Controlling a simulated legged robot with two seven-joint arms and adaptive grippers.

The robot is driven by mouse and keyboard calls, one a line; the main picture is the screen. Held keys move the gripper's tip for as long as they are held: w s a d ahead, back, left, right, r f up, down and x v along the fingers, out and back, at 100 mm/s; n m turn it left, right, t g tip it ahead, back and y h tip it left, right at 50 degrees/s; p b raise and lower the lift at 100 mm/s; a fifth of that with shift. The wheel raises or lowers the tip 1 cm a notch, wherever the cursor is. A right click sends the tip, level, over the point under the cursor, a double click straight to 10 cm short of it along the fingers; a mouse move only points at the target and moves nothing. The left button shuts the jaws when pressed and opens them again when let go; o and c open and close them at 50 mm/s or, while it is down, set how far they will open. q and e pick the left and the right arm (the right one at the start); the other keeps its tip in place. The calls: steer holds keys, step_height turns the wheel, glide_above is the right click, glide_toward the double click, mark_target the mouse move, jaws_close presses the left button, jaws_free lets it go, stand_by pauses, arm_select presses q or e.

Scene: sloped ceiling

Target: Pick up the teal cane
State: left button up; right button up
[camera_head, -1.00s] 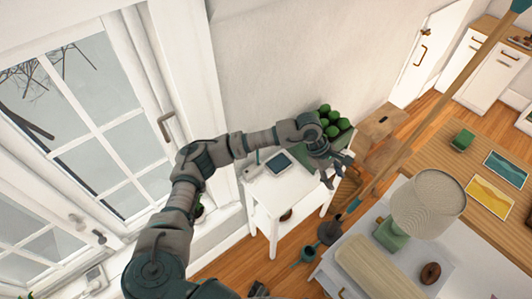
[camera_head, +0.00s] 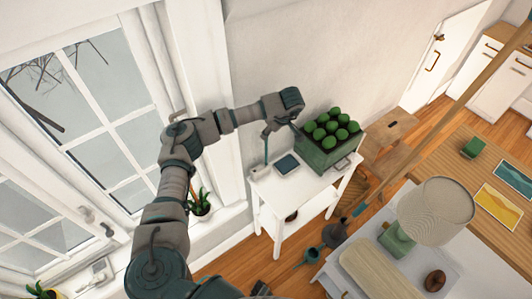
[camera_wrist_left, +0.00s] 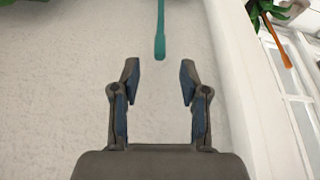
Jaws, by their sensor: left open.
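The teal cane (camera_wrist_left: 160,32) shows in the left wrist view as a thin teal rod with a thicker rounded end, in front of the pale wall. In the head view a thin teal piece of it (camera_head: 266,147) stands at the left end of the small white table, just under my left gripper (camera_head: 277,129). In the left wrist view my left gripper (camera_wrist_left: 158,75) is open and empty, and the cane's end lies in line with the gap, just past the fingertips. Most of the cane's length is out of view. My right gripper is not in view.
The small white table (camera_head: 312,187) holds a dark green crate (camera_head: 322,155) of green round fruit and a dark tablet (camera_head: 287,164). A potted plant (camera_head: 200,203) stands by the window. A lamp (camera_head: 435,210) is at right. A long wooden pole (camera_head: 455,112) crosses the right side.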

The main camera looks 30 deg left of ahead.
mark_target(266, 143)
arm_select(q)
steer(key=x, duration=0.5)
steer(key=shift+d+p, duration=0.1)
steer(key=shift+p, duration=0.2)
steer(key=shift+w+f, duration=0.1)
steer(key=shift+f, duration=0.4)
steer(key=shift+a, duration=0.25)
jaws_close()
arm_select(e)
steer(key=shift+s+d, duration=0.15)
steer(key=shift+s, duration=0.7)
